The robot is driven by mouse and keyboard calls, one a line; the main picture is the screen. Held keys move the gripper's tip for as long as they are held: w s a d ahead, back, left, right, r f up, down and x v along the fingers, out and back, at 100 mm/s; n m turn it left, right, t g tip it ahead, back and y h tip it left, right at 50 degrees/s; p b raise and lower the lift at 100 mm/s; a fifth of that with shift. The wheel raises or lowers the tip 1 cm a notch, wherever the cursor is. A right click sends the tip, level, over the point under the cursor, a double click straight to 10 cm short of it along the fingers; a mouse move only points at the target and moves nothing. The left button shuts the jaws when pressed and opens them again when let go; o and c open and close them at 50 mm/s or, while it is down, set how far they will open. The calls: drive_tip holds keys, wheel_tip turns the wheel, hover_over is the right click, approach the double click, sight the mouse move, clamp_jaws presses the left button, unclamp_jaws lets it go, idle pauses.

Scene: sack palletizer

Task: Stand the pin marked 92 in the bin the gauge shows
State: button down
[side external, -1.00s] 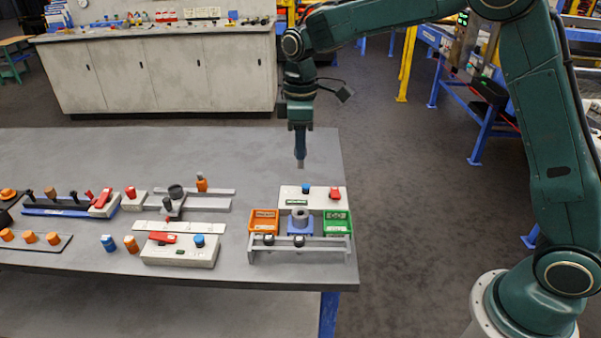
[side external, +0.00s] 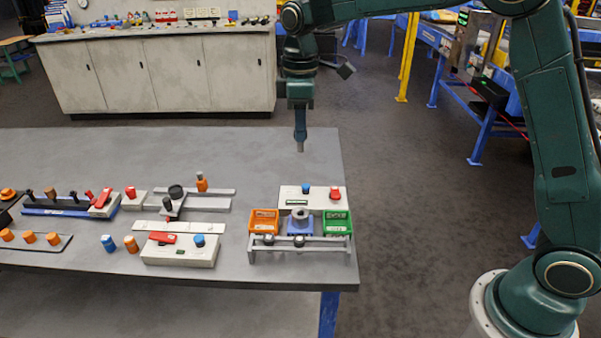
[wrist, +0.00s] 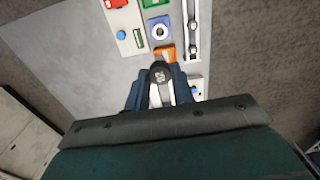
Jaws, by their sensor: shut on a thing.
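My gripper (side external: 300,140) is above the table behind the bins, shut on a grey pin (side external: 300,149) that hangs upright below it. In the wrist view the dark round top of the pin (wrist: 160,72) shows between the fingers; it bears a light mark, too blurred to read surely. An orange bin (side external: 263,228) stands left and a green bin (side external: 337,228) right. Between them is a blue block with a grey ring (side external: 300,226). A white box (side external: 318,195) behind them carries a small green display (side external: 297,202), too small to read.
The white box has a blue knob (side external: 306,188) and a red one (side external: 334,193). A grey rail (side external: 284,246) with dark knobs runs before the bins. A white box with a red lever (side external: 180,251), loose orange and blue pieces and other fixtures stand left. The table's back is clear.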

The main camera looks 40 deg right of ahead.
drive_tip(key=shift+r, duration=0.1)
drive_tip(key=shift+r, duration=2.4)
drive_tip(key=w+a+f, duration=0.3)
drive_tip(key=f, duration=0.6)
drive_tip(key=w+a+f, duration=0.3)
drive_tip(key=f, duration=0.6)
drive_tip(key=shift+w+a+f, duration=0.2)
drive_tip(key=shift+a+f, duration=0.15)
drive_tip(key=shift+f, duration=0.1)
drive_tip(key=shift+f, duration=2.35)
drive_tip(key=shift+f, duration=1.65)
